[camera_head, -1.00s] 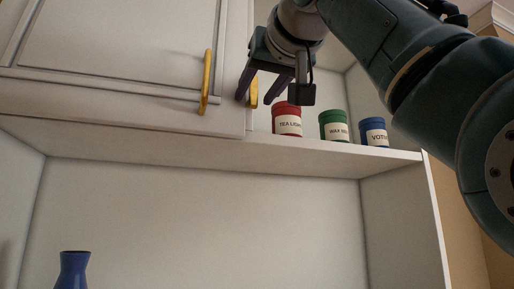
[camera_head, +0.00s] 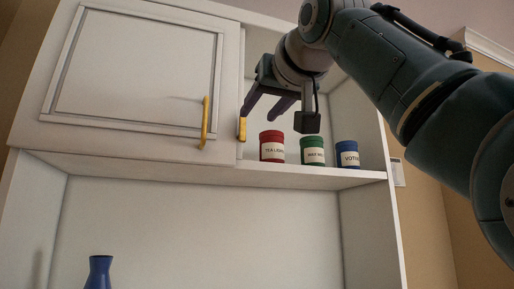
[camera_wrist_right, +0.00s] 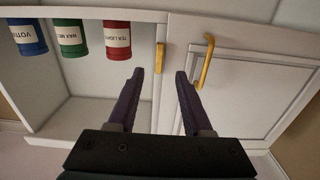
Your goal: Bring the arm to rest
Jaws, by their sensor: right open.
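My right arm comes in from the upper right in the head view. Its right gripper (camera_head: 258,114) has dark purple fingers, spread apart with nothing between them. It is in front of the upper cabinet, close to a short yellow handle (camera_head: 242,129) at the edge of the open section. In the right wrist view the open fingers (camera_wrist_right: 160,75) point toward that handle (camera_wrist_right: 160,57), which shows beyond the tips; contact is not visible. My left gripper is not in view.
A red jar (camera_head: 272,146), a green jar (camera_head: 313,150) and a blue jar (camera_head: 347,154) stand on the open shelf. The closed cabinet door (camera_head: 135,75) has a longer yellow handle (camera_head: 204,122). A blue vase (camera_head: 99,272) stands lower left.

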